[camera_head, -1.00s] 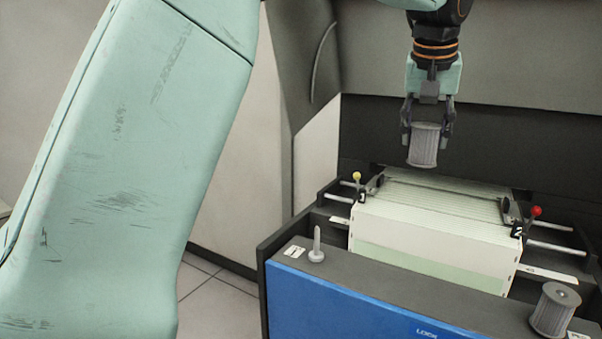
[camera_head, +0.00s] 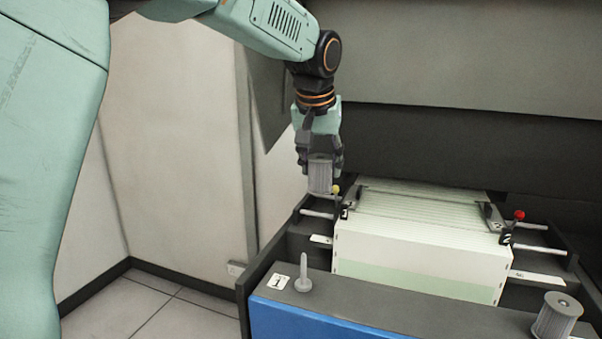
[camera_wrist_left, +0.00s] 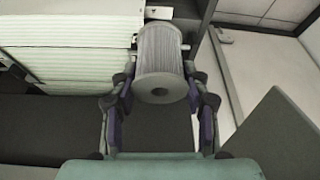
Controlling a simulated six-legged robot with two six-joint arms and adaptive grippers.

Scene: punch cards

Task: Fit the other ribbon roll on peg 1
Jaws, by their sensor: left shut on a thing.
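My left gripper (camera_head: 319,165) is shut on a grey ribbed ribbon roll (camera_head: 320,176) and holds it in the air above the left rail, behind peg 1. In the left wrist view the roll (camera_wrist_left: 160,62) sits between the two fingers, its holed end facing the camera. Peg 1 (camera_head: 303,272) is a bare upright grey pin on the front ledge, beside a label marked 1 (camera_head: 279,281). Another ribbon roll (camera_head: 556,318) stands upright at the right end of the ledge; what is under it is hidden. My right gripper is out of view.
A stack of paper (camera_head: 415,250) fills the middle of the machine. A yellow-knobbed lever (camera_head: 336,190) and a red-knobbed lever (camera_head: 519,215) stand at its sides. The dark ledge (camera_head: 420,313) is clear between peg 1 and the right roll.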

